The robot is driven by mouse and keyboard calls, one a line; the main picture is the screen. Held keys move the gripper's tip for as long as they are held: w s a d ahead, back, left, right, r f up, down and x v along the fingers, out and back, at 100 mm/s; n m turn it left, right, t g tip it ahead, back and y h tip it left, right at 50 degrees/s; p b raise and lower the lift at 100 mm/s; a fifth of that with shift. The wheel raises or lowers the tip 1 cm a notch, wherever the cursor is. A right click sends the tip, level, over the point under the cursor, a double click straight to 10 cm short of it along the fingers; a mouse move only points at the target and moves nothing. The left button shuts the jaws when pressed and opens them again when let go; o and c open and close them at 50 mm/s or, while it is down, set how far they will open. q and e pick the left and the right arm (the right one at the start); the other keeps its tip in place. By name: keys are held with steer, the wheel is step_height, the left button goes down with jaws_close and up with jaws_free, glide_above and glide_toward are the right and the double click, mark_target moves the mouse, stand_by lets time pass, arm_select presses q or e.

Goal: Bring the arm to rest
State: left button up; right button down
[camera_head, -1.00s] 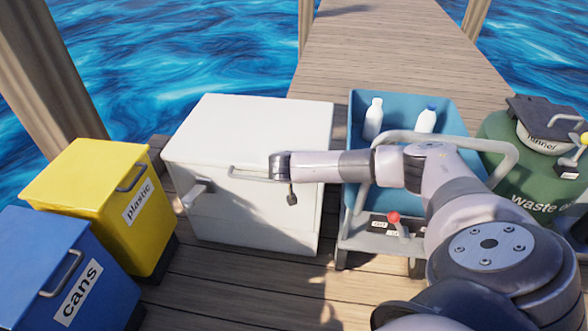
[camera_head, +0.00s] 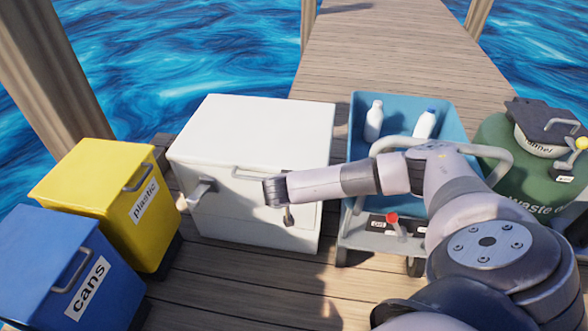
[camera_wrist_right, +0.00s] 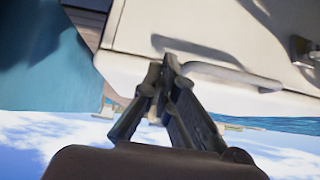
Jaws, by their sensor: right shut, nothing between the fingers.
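My right arm comes in from the right in the head view. Its gripper (camera_head: 288,216) points down in front of the white hatch box (camera_head: 262,128). In the right wrist view the two fingers (camera_wrist_right: 166,66) are shut together with nothing between them. The box handle (camera_wrist_right: 232,77) shows just beyond the fingertips there; whether they touch cannot be told. In the head view the handle (camera_head: 247,175) is on the box front, partly behind my wrist. The box lid looks closed. My left gripper is in neither view.
A grey latch (camera_head: 202,190) sticks out at the box's left. Yellow plastic bin (camera_head: 95,185) and blue cans bin (camera_head: 50,245) stand left. A blue cart (camera_head: 358,125) holding two white bottles (camera_head: 374,120) and a green waste container (camera_head: 520,165) stand right. Front planks are clear.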

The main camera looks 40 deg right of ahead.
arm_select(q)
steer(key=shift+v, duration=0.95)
arm_select(e)
steer(key=shift+s+a+f, duration=0.3)
steer(key=shift+s+a, duration=0.3)
steer(key=shift+a, duration=0.15)
